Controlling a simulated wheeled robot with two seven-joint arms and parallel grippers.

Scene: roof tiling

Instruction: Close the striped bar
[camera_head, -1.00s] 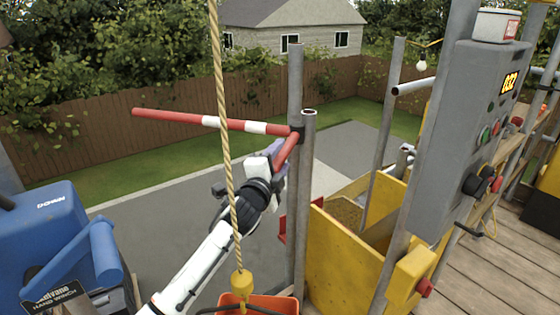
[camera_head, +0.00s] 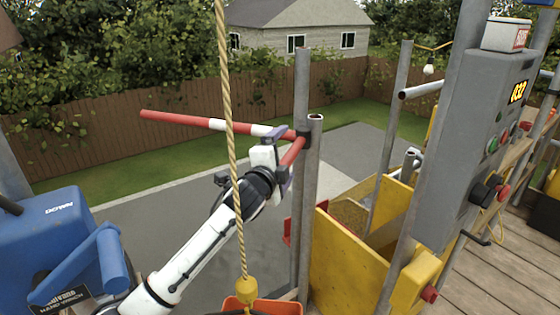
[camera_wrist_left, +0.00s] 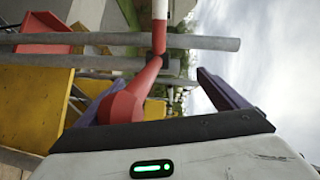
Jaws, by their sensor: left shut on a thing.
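The red-and-white striped bar (camera_head: 180,118) stretches out to the left, nearly level, from a dark joint on a grey post (camera_head: 302,80). A short red end of it angles down toward me from that joint. My left gripper (camera_head: 283,154) is at this short end, with its purple fingers on either side. In the left wrist view the red end (camera_wrist_left: 147,76) lies between the fingers (camera_wrist_left: 160,98), close to the left one. The gripper is shut on it. The exact contact is partly hidden by the hand. My right gripper is not in view.
A rope (camera_head: 233,170) hangs in front of my left arm, down to an orange bucket (camera_head: 262,306). A blue hand winch (camera_head: 55,245) stands at left. A yellow-panelled chute (camera_head: 345,262) and a grey control box (camera_head: 470,150) stand at right.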

